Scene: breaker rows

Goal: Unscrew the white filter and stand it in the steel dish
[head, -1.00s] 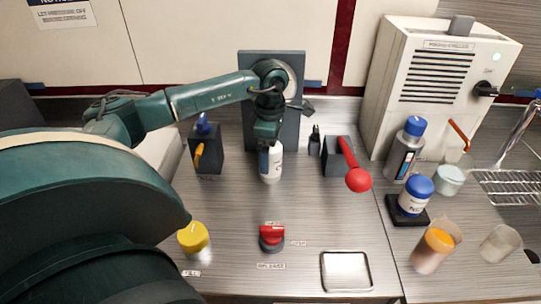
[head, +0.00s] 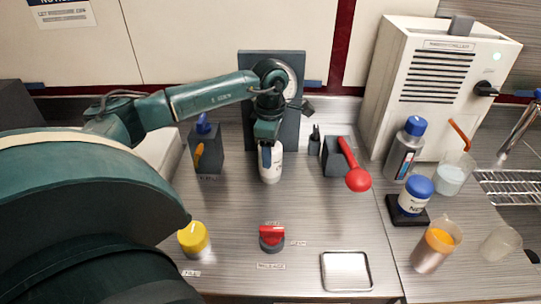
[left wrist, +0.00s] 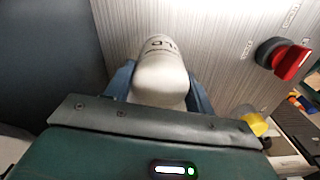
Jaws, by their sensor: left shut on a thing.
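The white filter (head: 270,168) is a pale cylinder with dark lettering, upright in front of the dark grey panel (head: 289,125). My left gripper (head: 268,150) is shut on it from above, with blue fingers on its sides. In the left wrist view the filter (left wrist: 160,78) sits between the fingers. The gripper hides its upper end in the head view, so I cannot tell whether it is still joined to the panel. The steel dish (head: 346,271) is a shallow, empty square tray at the front of the bench. My right gripper is not in view.
A red-knobbed lever (head: 357,178) stands right of the filter, and a red switch (head: 271,237) in front. A yellow knob (head: 193,238) is front left. Bottles and beakers stand to the right (head: 405,150). The bench around the dish is mostly clear.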

